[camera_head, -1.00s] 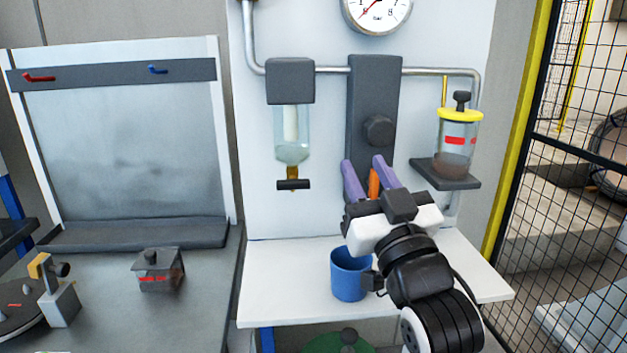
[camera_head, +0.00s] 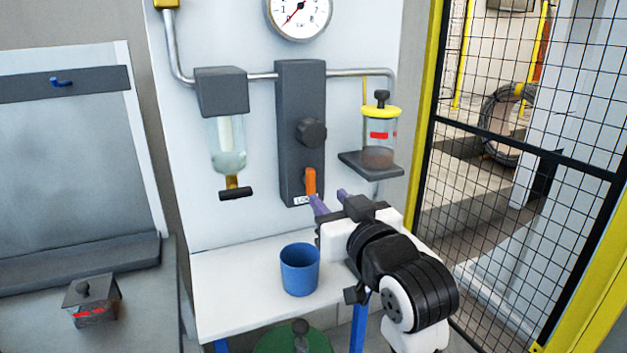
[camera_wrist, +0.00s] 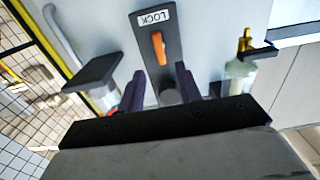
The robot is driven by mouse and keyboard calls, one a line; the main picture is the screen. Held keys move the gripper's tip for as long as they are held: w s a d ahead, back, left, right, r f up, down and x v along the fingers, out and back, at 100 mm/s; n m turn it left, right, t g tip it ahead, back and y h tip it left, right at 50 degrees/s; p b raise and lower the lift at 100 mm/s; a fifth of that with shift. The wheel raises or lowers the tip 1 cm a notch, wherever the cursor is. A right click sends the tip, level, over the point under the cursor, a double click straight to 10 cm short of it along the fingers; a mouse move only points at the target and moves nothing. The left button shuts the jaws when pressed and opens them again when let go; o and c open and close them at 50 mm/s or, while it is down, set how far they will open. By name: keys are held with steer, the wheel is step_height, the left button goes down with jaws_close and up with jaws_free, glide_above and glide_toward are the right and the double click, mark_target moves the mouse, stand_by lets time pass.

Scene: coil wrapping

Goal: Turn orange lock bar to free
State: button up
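The orange lock bar (camera_head: 310,182) sits upright on the dark grey valve plate (camera_head: 289,110), low down, just above a label partly hidden in the head view. In the wrist view the lock bar (camera_wrist: 159,48) lies along the plate next to a label (camera_wrist: 153,17) reading LOCK. My gripper (camera_head: 331,200) has two purple fingers spread apart with nothing between them. It is to the lower right of the bar in the head view. In the wrist view the bar shows beyond the fingertips (camera_wrist: 160,72), apart from them.
A dark round knob (camera_head: 311,132) sits on the plate above the bar. A jar with a yellow lid (camera_head: 380,112) stands on a small shelf to the right. A glass filter bowl (camera_head: 228,145) hangs to the left. A blue cup (camera_head: 299,270) stands on the white shelf below.

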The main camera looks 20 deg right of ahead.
mark_target(312, 182)
steer(key=w+p, duration=0.1)
steer(key=w, duration=0.6)
steer(key=shift+a, duration=0.15)
jaws_close()
